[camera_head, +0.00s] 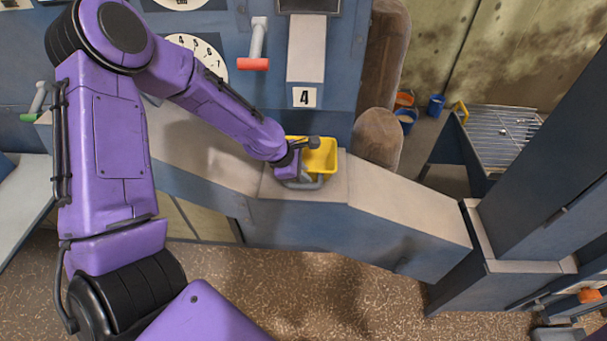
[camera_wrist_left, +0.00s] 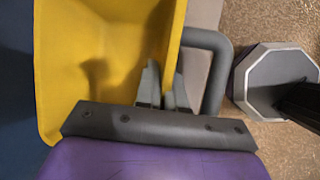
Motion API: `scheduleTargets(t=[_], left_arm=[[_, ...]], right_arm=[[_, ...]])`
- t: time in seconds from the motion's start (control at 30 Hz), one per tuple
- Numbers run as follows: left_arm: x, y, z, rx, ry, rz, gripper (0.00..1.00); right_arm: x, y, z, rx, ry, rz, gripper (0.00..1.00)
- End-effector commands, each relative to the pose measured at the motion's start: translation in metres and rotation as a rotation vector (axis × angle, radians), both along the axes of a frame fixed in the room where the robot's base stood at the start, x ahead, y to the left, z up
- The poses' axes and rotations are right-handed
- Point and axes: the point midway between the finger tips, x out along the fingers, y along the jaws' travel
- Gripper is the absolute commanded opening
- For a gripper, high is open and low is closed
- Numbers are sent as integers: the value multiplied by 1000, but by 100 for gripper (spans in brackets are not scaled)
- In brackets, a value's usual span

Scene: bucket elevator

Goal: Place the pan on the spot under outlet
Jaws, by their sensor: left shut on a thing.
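The yellow pan (camera_head: 325,156) is on or just above the ledge (camera_head: 345,190), beneath the outlet chute (camera_head: 307,50) and the label "4". I cannot tell whether it touches the ledge. My right gripper is not in view.
A red-handled lever (camera_head: 253,64) hangs left of the chute, and a green-handled lever (camera_head: 30,117) is at far left. Brown rounded shapes (camera_head: 377,140) stand right of the pan. Buckets (camera_head: 405,118) and a grated table (camera_head: 500,135) are at right. The ledge's right stretch is clear.

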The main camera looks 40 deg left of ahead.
Motion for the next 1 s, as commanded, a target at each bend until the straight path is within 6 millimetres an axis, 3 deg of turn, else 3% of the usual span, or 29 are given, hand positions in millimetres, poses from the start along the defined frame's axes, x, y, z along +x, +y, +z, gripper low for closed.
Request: scheduleTargets(t=[0.27,0.3,0.33,0.37,0.67,0.77,1.0], left_arm=[[0,0,-2,0,0,0,0],[0,0,-2,0,0,-1,22],[0,0,-2,0,0,-1,31],[0,0,-2,0,0,-1,34],[0,0,2,1,-1,0,34],[-5,4,13,2,-3,0,34],[-30,19,67,4,-6,0,34]], right_arm=[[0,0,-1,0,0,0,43],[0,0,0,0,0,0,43],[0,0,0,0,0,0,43],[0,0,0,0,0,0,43],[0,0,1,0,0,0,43],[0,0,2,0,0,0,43],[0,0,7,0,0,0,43]])
